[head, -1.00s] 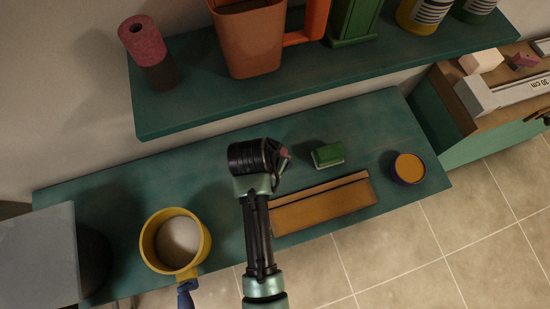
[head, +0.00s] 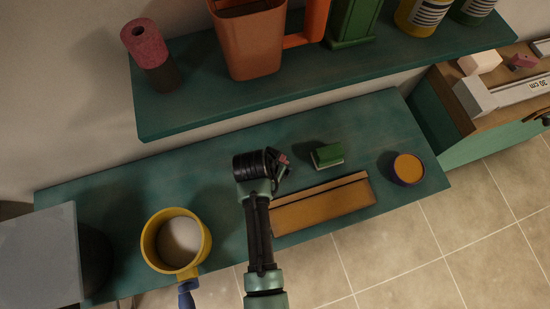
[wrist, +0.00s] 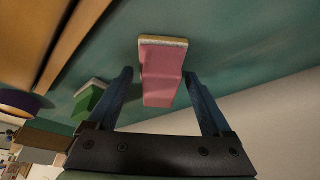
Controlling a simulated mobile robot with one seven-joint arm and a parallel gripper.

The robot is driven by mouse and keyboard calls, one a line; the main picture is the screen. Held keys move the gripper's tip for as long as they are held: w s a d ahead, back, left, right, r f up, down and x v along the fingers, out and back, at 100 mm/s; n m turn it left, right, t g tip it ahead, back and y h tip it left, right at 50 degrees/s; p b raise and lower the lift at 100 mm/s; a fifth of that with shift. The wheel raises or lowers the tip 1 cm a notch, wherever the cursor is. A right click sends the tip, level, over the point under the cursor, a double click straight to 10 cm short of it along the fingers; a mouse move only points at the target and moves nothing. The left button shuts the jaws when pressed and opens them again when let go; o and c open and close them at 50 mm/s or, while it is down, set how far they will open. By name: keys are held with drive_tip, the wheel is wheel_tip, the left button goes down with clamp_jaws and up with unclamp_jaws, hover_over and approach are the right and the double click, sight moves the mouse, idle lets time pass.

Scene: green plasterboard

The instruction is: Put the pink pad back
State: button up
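A pink pad (wrist: 161,72) with a pale edge strip lies against the teal surface in the wrist view, in the gap between my gripper's two fingers. My gripper (wrist: 160,76) is open, with a space on each side of the pad and no visible contact. In the head view my gripper (head: 285,165) is over the lower teal shelf, left of a green pad (head: 327,155). Only a little pink (head: 282,159) shows there, since my wrist hides most of it.
A brown wooden tray (head: 322,204) lies in front. A yellow mug (head: 150,240) is at the left and an orange-topped round pot (head: 408,168) at the right. The upper shelf (head: 200,107) with a pink roll (head: 146,42) and containers overhangs behind.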

drive_tip(key=shift+o, duration=0.7)
drive_tip(key=shift+r, duration=0.25)
drive_tip(key=v, duration=1.2)
drive_tip(key=shift+f, duration=0.15)
